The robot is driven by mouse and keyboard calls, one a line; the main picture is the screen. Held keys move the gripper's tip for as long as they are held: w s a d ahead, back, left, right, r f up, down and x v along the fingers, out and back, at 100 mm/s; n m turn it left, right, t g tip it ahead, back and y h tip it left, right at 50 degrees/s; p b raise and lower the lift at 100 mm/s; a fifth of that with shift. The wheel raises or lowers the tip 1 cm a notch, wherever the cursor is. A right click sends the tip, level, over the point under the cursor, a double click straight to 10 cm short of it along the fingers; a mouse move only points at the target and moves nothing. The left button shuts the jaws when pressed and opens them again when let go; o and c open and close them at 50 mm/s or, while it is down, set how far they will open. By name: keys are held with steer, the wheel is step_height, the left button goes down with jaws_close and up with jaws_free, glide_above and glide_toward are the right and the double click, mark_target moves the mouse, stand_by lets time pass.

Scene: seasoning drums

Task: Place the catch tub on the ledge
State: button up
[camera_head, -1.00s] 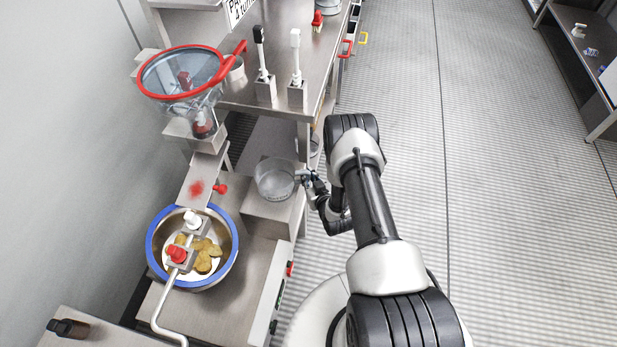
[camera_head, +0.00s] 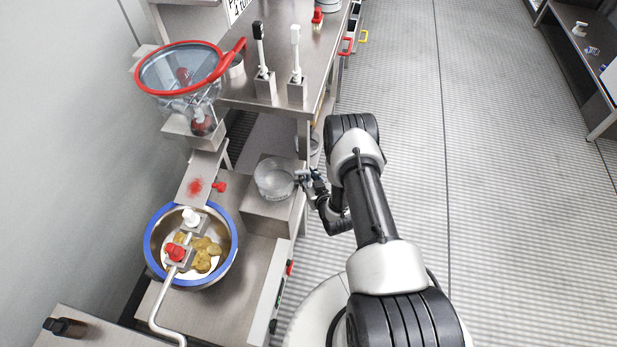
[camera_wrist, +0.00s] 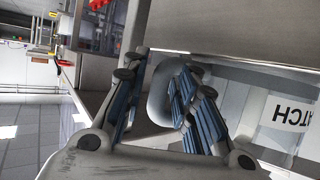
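The catch tub (camera_head: 273,179), a round grey tub, stands upright on the steel ledge (camera_head: 268,208) beside the worktop in the head view. My gripper (camera_head: 302,178) is at the tub's right side. In the wrist view my gripper (camera_wrist: 155,112) has its blue-padded fingers spread apart. A rounded grey piece (camera_wrist: 160,92) shows between and behind the fingers; whether they touch it is hard to tell. A white label (camera_wrist: 287,124) with part of the word "CATCH", turned over, shows at the right of the wrist view.
A blue-rimmed bowl (camera_head: 151,257) with brown pieces stands left of the ledge. A red-rimmed clear drum (camera_head: 180,92) is above it. The floor (camera_head: 490,200) to the right is clear.

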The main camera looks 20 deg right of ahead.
steer(key=shift+o, duration=0.7)
steer(key=v, duration=1.2)
steer(key=w+d+r+n+g, duration=0.1)
steer(key=w+r+g, duration=0.1)
steer(key=w+r, duration=0.75)
steer(key=s+a+r+g, duration=0.2)
steer(key=s+r+g, duration=0.1)
steer(key=r, duration=1.5)
steer(key=s+a+r+g, duration=0.1)
steer(key=s+a+r, duration=0.3)
steer(key=s+r, duration=0.65)
steer(key=s+a+r+g, duration=0.1)
steer(key=s+a+r, duration=0.1)
steer(key=s, duration=0.7)
steer(key=s+a+r+g, duration=0.2)
steer(key=s+a+r, duration=0.1)
steer(key=s, duration=0.6)
steer(key=shift+s+a+r+m, duration=0.3)
steer(key=shift+s+a+r, duration=0.05)
steer(key=shift+r, duration=0.05)
